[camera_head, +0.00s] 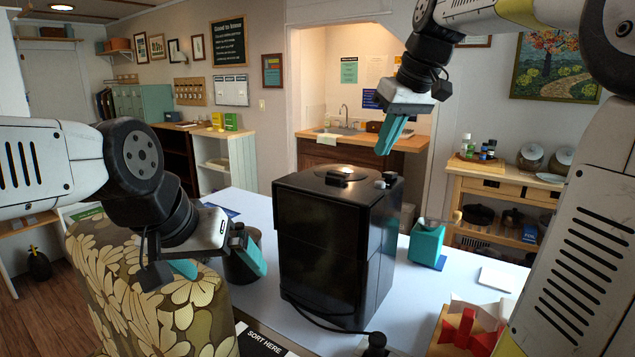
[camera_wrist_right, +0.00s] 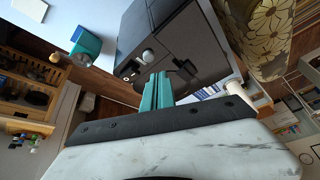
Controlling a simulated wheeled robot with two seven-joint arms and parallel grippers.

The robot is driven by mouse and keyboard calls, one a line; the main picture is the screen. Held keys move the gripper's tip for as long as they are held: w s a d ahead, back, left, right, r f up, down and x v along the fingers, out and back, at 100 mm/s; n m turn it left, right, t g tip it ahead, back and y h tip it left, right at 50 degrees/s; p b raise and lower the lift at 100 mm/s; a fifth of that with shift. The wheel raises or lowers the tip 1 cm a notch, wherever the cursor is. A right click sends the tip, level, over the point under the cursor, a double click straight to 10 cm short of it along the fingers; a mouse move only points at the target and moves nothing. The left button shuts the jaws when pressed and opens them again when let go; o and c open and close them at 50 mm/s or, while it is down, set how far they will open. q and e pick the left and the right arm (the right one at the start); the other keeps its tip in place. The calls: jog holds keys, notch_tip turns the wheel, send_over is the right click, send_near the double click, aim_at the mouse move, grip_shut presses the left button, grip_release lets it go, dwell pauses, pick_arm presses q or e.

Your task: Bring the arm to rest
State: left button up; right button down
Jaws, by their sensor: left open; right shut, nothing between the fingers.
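My right arm comes in from the right in the head view. Its gripper (camera_head: 391,136) is raised above and to the right of a black box-shaped appliance (camera_head: 318,258), apart from it. The right gripper's teal fingers are shut together with nothing between them; they also show in the right wrist view (camera_wrist_right: 157,92), with the appliance (camera_wrist_right: 185,45) beyond. My left gripper (camera_head: 218,264) is open, its teal fingers apart, low over the left of the table, in front of a dark round container (camera_head: 241,268) and beside a floral-patterned object (camera_head: 150,300). I see nothing held in it.
The white table (camera_head: 412,285) carries a teal holder (camera_head: 426,243), a white pad (camera_head: 497,279) and a wooden tray with red items (camera_head: 466,328) at right. A black cord lies in front of the appliance. A wooden shelf cart (camera_head: 500,185) stands behind.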

jog(key=s+f+m+t, duration=0.1)
jog(key=s+f+m, duration=0.3)
jog(key=s+f, duration=1.1)
jog(key=s, duration=0.4)
jog(key=shift+a+m+t+h, duration=0.3)
jog(key=shift+t, duration=0.1)
jog(key=shift+f, duration=0.1)
